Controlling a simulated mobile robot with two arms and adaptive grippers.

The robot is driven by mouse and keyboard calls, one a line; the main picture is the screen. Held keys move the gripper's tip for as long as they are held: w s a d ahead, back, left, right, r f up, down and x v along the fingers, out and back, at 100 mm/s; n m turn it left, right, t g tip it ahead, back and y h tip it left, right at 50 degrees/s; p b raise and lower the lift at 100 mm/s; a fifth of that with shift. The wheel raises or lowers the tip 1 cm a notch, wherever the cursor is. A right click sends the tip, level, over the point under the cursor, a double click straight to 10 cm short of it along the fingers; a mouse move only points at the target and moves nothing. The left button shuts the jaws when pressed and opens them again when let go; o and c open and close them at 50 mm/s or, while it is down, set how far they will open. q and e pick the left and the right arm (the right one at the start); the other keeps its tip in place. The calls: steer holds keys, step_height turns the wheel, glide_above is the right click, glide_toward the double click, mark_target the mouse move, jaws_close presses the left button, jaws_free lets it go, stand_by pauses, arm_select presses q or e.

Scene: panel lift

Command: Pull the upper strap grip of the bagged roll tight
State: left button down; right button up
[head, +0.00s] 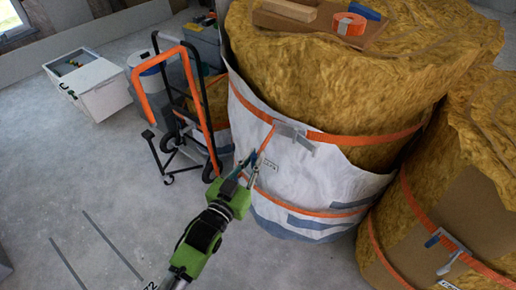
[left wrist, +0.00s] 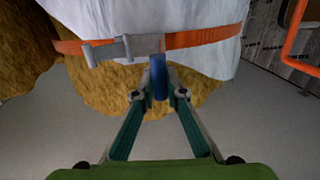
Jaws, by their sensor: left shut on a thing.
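The bagged roll (head: 310,175) is yellow insulation in a white bag at the centre of the head view. An orange upper strap (head: 365,137) with a grey buckle (head: 293,131) runs round it; strap (left wrist: 205,38) and buckle (left wrist: 120,48) also show in the left wrist view. An orange tail (head: 267,139) runs from the buckle down toward my left gripper (head: 255,171). In the left wrist view the left gripper (left wrist: 158,95) is shut on the blue upper strap grip (left wrist: 158,76), held between its fingertips, just off the bag. My right gripper is in neither view.
A lower orange strap (head: 300,211) crosses the bag. A hand truck (head: 200,95) with an orange handle stands left of the roll. Another strapped roll (head: 470,205) stands at right. A white box (head: 88,85) stands at back left. The floor (head: 90,175) at left is mostly clear.

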arm_select(q)
steer(key=shift+s+f, duration=0.1)
steer(key=shift+f, duration=0.2)
steer(key=c, duration=2.1)
jaws_free()
steer(key=shift+o, duration=0.3)
steer(key=shift+s+a+r, duration=0.1)
steer(key=shift+r, duration=0.15)
steer(key=shift+s, duration=0.1)
steer(key=v, duration=1.2)
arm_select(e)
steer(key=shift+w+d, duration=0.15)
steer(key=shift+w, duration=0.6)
